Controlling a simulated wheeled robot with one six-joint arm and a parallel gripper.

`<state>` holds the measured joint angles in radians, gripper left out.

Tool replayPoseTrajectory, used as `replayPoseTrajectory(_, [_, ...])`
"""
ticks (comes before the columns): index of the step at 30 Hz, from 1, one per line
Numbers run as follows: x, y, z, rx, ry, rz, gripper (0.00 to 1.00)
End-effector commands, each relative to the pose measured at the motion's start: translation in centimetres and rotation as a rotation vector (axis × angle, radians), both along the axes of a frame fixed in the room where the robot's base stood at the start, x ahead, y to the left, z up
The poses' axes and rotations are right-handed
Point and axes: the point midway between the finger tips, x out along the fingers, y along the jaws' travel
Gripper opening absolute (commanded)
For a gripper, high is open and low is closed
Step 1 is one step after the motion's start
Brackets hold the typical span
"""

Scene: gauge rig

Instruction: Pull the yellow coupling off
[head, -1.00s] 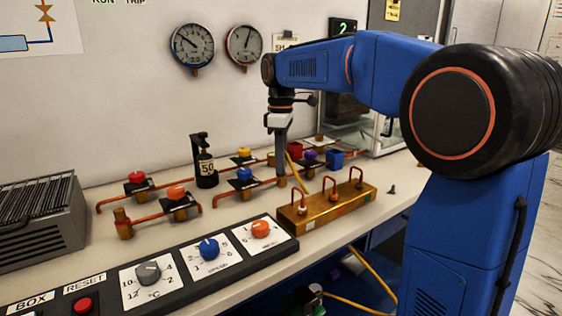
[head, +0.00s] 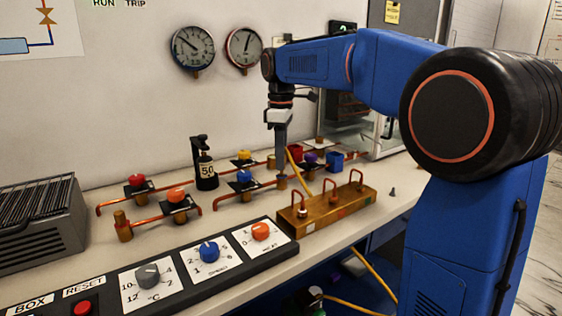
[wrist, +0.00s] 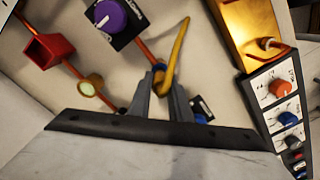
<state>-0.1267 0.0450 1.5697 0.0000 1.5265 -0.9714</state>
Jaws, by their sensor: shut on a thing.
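My gripper (head: 282,167) points straight down over the right end of the front copper pipe. In the wrist view my gripper (wrist: 162,86) has its two grey fingers closed around the yellow coupling (wrist: 160,76), of which only a small part shows between them. The yellow hose (head: 298,172) arches from the fingers down behind the brass block. A short brass fitting (head: 282,183) stands just below the fingertips. Whether the coupling still touches this fitting I cannot tell, as the fingers hide the joint.
A brass block (head: 326,207) with several copper loops stands close in front on the right. Valves with blue (head: 244,176) and purple (head: 310,157) knobs flank my gripper. The control panel (head: 265,262) lies along the front edge.

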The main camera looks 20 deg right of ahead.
Motion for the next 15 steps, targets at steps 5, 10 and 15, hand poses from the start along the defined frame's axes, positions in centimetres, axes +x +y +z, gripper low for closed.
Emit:
replayPoseTrajectory(5, [0.0,0.0,0.7,0.0,0.0,0.0,0.0])
replayPoseTrajectory(10, [0.0,0.0,1.4,0.0,0.0,0.0,0.0])
replayPoseTrajectory(15, [0.0,0.0,2.1,0.0,0.0,0.0,0.0])
